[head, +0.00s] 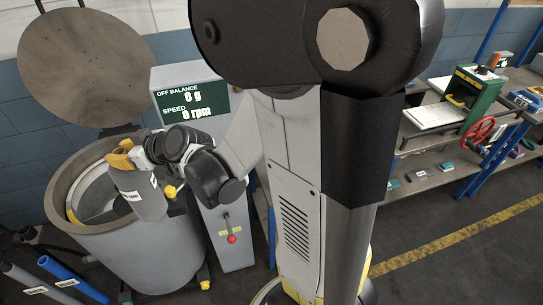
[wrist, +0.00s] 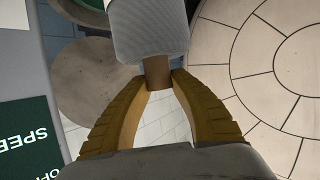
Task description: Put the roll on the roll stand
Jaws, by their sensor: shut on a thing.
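The grey roll (head: 138,196) with a white label hangs below my gripper (head: 122,156), over the open drum near its right rim. My yellow fingers are shut on its brown core end in the wrist view (wrist: 158,76). The roll's pale fabric body (wrist: 150,32) extends beyond the fingertips there. The roll looks nearly upright and slightly tilted in the head view. I cannot make out a roll stand clearly in either view.
The drum machine (head: 150,258) has its round lid (head: 82,62) raised. A control post with a display (head: 188,100) and red-knobbed lever (head: 231,238) stands beside it. Blue (head: 72,278) and grey (head: 38,284) labelled rolls lie at lower left. A shelf bench (head: 430,185) is at right.

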